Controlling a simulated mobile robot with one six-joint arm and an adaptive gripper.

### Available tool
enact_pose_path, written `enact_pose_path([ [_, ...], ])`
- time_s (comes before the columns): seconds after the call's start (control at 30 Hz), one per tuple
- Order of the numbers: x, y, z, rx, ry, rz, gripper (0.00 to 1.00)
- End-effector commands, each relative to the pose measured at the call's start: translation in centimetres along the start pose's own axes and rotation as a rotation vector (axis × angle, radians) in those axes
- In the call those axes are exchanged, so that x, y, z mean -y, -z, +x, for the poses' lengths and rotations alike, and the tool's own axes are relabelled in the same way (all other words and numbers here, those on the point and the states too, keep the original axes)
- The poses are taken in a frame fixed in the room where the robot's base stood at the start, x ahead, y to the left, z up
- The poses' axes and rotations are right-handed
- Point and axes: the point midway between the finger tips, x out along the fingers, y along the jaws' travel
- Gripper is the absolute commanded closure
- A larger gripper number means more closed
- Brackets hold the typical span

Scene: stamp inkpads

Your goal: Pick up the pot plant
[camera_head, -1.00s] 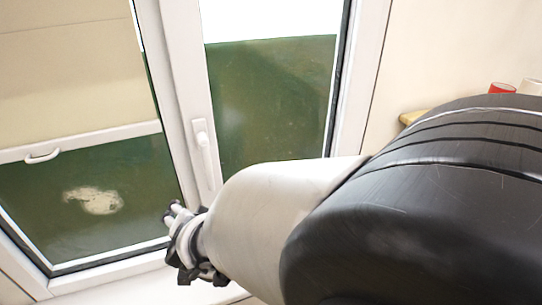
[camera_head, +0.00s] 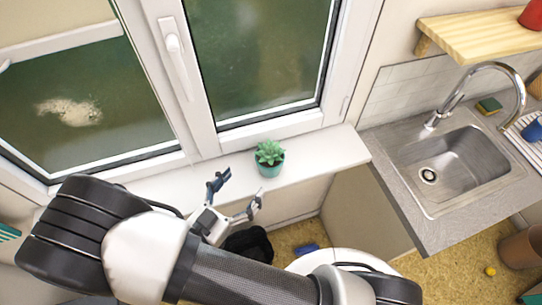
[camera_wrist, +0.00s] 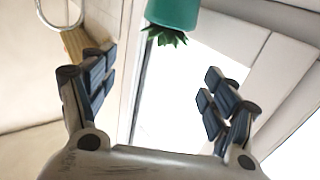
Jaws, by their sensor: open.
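The pot plant (camera_head: 270,158) is a small green succulent in a teal pot. It stands upright on the white window sill, below the window. My gripper (camera_head: 236,193) is open and empty, to the left of the pot and in front of the sill, apart from it. In the wrist view the pot plant (camera_wrist: 172,18) shows upside down at the top edge, partly cut off, beyond and between the two spread fingers of my gripper (camera_wrist: 155,95).
The window sill (camera_head: 325,148) is clear to the right of the pot. A sink (camera_head: 460,170) with a faucet (camera_head: 490,80) is set in the grey counter on the right. A wooden shelf (camera_head: 480,30) hangs above. A dark object (camera_head: 248,243) lies below the gripper.

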Motion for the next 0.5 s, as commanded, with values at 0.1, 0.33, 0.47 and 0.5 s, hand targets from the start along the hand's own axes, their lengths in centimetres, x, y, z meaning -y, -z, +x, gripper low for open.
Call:
enact_pose_path([
  [0.1, -0.1, -0.1, 2.9, 0.002, -0.007, -0.001, 0.21],
  [0.33, -0.1, -0.2, 7.1, 0.003, -0.004, 0.0, 0.21],
  [0.47, 0.0, -0.1, 8.1, 0.003, -0.001, 0.001, 0.21],
  [0.5, 0.1, -0.1, 8.3, 0.003, 0.0, 0.001, 0.21],
])
